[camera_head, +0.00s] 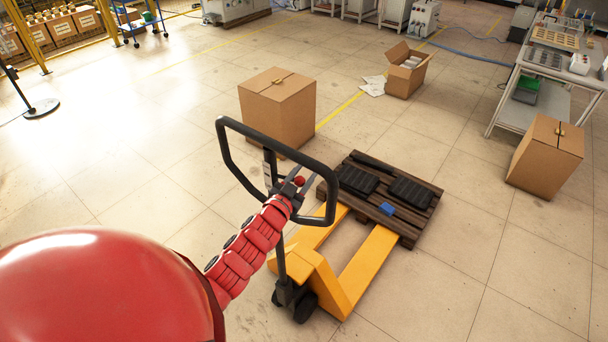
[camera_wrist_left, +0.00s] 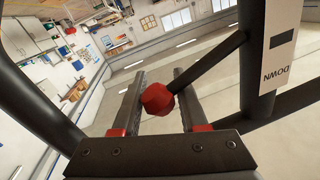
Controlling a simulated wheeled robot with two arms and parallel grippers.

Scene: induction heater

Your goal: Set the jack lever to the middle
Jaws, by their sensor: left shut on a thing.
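The yellow pallet jack (camera_head: 318,277) stands at the middle of the head view, its forks running under a dark wooden pallet (camera_head: 425,222). Its black loop handle (camera_head: 228,158) rises towards me; part of the handle also shows in the left wrist view (camera_wrist_left: 35,110). The jack lever has a red knob (camera_head: 299,181) inside the loop. My left gripper (camera_head: 296,184) is at the knob. In the left wrist view the knob (camera_wrist_left: 158,99) sits between the two fingers, and the gripper is shut on the lever. The lever rod slants up right towards a "DOWN" label (camera_wrist_left: 281,50). My right gripper is out of view.
A closed carton (camera_head: 278,108) stands behind the handle, and an open carton (camera_head: 405,72) is farther back. Another closed carton (camera_head: 546,155) is at the right beside a grey worktable (camera_head: 560,75). Black items and a blue one lie on the pallet.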

